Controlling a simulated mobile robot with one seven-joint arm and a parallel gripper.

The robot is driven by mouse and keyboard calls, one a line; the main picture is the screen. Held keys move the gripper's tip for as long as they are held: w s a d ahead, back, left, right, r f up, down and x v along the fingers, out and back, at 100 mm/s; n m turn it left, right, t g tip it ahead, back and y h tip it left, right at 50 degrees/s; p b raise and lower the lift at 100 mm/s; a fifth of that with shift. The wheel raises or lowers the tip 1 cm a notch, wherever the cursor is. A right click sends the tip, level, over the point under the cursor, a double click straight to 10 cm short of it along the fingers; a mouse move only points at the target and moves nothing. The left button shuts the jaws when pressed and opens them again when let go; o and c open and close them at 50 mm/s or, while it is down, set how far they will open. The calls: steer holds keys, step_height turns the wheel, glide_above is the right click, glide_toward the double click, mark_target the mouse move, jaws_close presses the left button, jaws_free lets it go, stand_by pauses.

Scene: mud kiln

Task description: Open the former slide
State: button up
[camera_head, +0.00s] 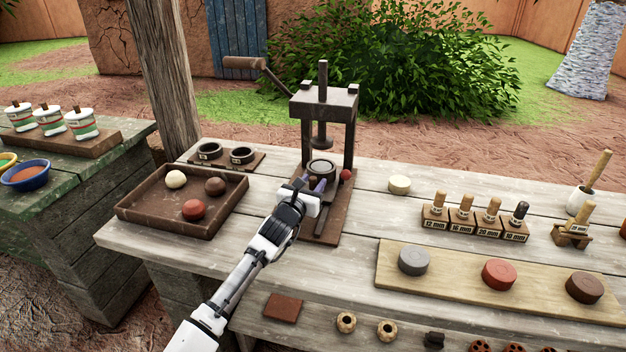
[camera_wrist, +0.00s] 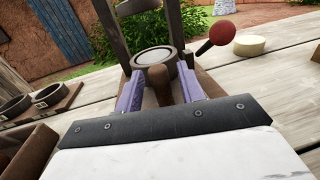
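The press (camera_head: 323,105) stands on the wooden table, with a dark round former (camera_head: 321,168) under its plunger. The former also shows in the wrist view (camera_wrist: 154,60), with a pale grey top. A brown rounded handle (camera_wrist: 158,76), seemingly the slide's, stands in front of it. My gripper (camera_head: 313,184) is at the front of the press base. In the wrist view my gripper (camera_wrist: 160,70) is open, with its purple fingers on either side of the handle and gaps visible. The handle's lower part is hidden by my gripper.
A red-knobbed lever (camera_wrist: 222,33) sticks out at the press's right. A brown tray (camera_head: 180,205) with several balls is to the left, and two dark rings (camera_head: 242,155) lie behind it. A cream disc (camera_head: 399,184) and labelled stamps (camera_head: 461,215) are to the right.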

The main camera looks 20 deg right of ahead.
steer(key=shift+w+d, duration=0.3)
jaws_close()
stand_by(0.3)
steer(key=shift+s+a+f, duration=0.15)
steer(key=shift+s+a, duration=0.15)
steer(key=shift+s, duration=0.15)
steer(key=b+v, duration=0.2)
steer(key=v, duration=0.3)
steer(key=s+d+b+v, duration=0.1)
steer(key=v, duration=0.3)
steer(key=b+v, duration=0.2)
steer(key=v, duration=0.3)
steer(key=shift+s+d+b, duration=0.15)
steer(key=shift+s+b, duration=0.15)
steer(key=shift+s, duration=0.3)
